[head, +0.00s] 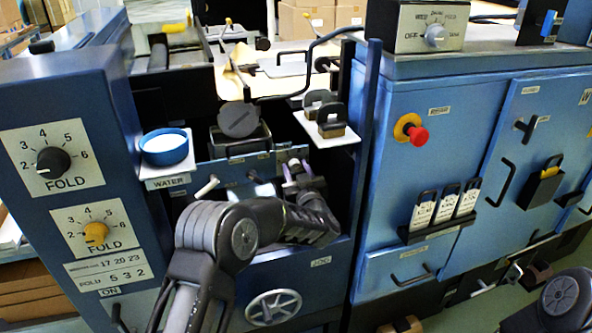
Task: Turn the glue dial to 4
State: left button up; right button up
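Two numbered dials are on the blue panel at the left. The upper one has a black knob (53,162) on a white plate marked 2 to 6. The lower one has a yellow knob (96,232) on a similar plate. Both plates appear to read FOLD; I see no dial clearly marked GLUE. Which number each knob points to is too small to tell. My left gripper (294,168) is in the machine's middle bay, well right of both dials, beside a small purple-grey part. Its fingers are too small and dark to judge. My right gripper is out of view.
A blue water bowl (165,147) sits on a small shelf right of the dials. A red button (417,135) and a card rack (440,226) are on the right cabinet. A handwheel (273,307) is low in the middle. A grey selector (436,35) tops the cabinet.

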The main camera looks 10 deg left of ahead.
pick_arm(q)
grip_shut()
jog(key=shift+d, duration=0.1)
